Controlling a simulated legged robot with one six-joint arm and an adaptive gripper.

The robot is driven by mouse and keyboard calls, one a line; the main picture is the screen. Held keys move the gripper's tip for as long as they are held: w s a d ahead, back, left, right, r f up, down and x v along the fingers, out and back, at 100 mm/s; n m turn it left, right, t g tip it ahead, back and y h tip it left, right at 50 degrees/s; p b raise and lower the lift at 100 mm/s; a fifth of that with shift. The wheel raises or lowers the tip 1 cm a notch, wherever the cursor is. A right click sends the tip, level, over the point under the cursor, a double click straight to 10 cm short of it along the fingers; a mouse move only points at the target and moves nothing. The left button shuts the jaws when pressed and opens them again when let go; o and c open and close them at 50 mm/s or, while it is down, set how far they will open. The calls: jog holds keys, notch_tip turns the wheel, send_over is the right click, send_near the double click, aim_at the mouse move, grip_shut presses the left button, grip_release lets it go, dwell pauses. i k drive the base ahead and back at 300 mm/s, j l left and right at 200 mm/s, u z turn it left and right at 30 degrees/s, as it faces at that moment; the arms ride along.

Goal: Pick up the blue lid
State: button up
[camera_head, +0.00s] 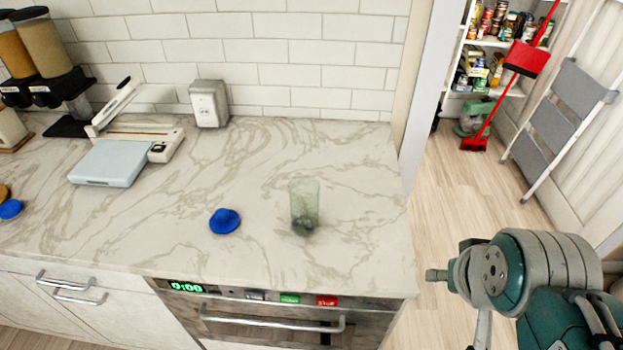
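A blue lid (225,221) lies on the marble counter, left of a translucent greenish glass (304,207) that stands upright with something dark at its bottom. The lid and the glass are apart. Another blue round thing (11,209) shows at the far left edge of the counter, partly next to a brown item. My arm shows at the lower right, off the counter's right end and well away from the lid. My gripper's fingers cannot be made out in this view.
The marble counter (150,225) is clear around the lid. An oven (270,322) is below. A stepladder (563,110) and red broom (475,143) stand at the right.

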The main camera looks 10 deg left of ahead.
aim_at(224, 221)
jog(key=k+j+u, duration=0.1)
jog(key=u, duration=0.25)
jog(key=j+u, duration=0.25)
jog(key=u, duration=0.15)
jog(key=k+j+u, duration=0.1)
jog(key=u, duration=0.25)
jog(key=i+j, duration=0.05)
jog(key=j, duration=0.05)
